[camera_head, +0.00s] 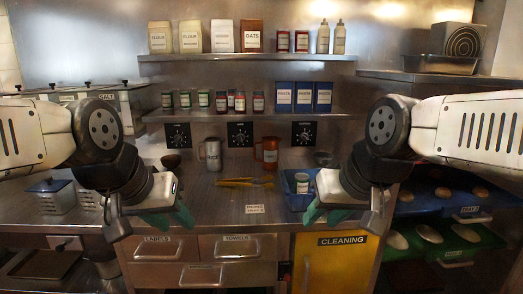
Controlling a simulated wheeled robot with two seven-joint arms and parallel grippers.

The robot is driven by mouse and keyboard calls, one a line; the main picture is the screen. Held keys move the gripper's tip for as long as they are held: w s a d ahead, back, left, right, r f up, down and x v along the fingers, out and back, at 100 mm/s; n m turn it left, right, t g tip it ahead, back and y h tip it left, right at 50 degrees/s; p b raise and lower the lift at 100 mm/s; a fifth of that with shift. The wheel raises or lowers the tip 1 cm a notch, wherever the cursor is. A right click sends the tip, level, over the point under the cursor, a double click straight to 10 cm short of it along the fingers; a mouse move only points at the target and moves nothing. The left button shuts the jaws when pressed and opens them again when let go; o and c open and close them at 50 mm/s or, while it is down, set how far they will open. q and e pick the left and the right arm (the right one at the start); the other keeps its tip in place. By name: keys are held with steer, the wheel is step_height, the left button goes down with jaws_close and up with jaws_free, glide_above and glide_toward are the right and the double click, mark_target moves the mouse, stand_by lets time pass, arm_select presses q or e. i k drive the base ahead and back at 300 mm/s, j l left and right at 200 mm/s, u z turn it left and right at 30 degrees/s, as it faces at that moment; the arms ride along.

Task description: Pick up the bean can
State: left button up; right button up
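Several small cans with green or red labels stand on the middle shelf; the green-labelled cans (185,100) are at its left and the red-labelled cans (240,101) near its middle. Another small can (302,183) with a pale label stands in a blue tray on the counter. The labels are too small to tell which is the bean can. My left gripper (168,219) is open and empty over the counter's front left. My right gripper (325,212) is open and empty just in front of the blue tray, and hides part of it. Neither touches a can.
A grey mug (211,154), an orange mug (268,152) and yellow tongs (245,182) are on the counter (235,205). Blue boxes (304,97) stand at the middle shelf's right. Bags and bottles fill the upper shelf (245,57).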

mark_target(302, 180)
steer(key=i+z, duration=0.75)
steer(key=i+j+z, duration=0.15)
steer(key=z, duration=0.25)
steer(key=i+j, duration=0.05)
